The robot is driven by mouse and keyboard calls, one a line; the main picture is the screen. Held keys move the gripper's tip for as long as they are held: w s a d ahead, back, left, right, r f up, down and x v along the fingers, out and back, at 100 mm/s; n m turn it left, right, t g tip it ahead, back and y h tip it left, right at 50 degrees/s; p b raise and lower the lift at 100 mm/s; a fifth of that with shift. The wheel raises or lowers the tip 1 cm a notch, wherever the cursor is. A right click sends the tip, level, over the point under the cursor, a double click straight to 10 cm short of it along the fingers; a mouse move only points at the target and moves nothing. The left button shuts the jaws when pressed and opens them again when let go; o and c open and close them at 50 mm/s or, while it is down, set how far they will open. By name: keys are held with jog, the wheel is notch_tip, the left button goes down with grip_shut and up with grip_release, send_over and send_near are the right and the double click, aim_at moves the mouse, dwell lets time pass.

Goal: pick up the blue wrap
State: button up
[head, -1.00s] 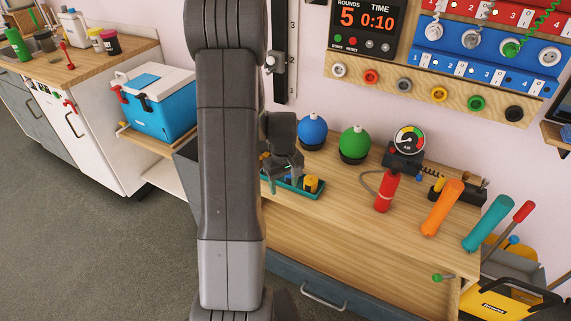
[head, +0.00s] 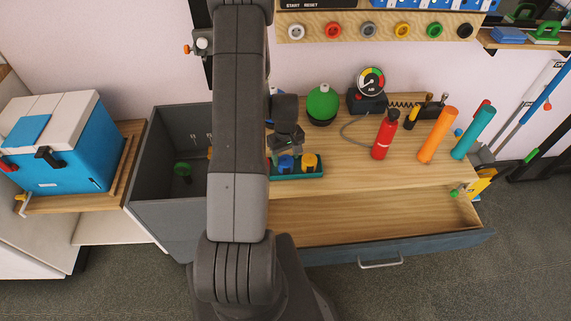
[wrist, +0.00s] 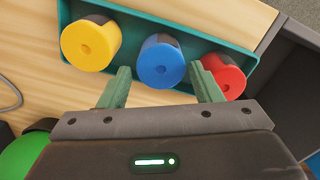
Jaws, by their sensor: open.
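The blue wrap (wrist: 161,64) is a roll with a hole in its end. It sits in a teal tray between a yellow wrap (wrist: 90,45) and a red wrap (wrist: 225,75) in the wrist view. In the head view the blue wrap (head: 286,164) is beside the yellow wrap (head: 309,162), partly covered by my gripper. My gripper (wrist: 160,78) is open and empty. Its two green fingers point at the blue wrap, one on either side of its near end. Whether they touch it I cannot tell. The right finger is close to the red wrap.
The teal tray (head: 318,174) stands on the wooden bench (head: 370,174) above an open drawer (head: 375,222). A green ball (head: 322,101), a red bottle (head: 385,138) and orange and teal rolls stand behind and right. A dark open bin (head: 165,150) is left.

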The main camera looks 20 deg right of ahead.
aim_at(286, 160)
jog(key=shift+s+f, duration=0.15)
jog(key=shift+f, duration=1.65)
jog(key=c, duration=0.7)
jog(key=shift+r, duration=0.1)
jog(key=shift+c, duration=0.2)
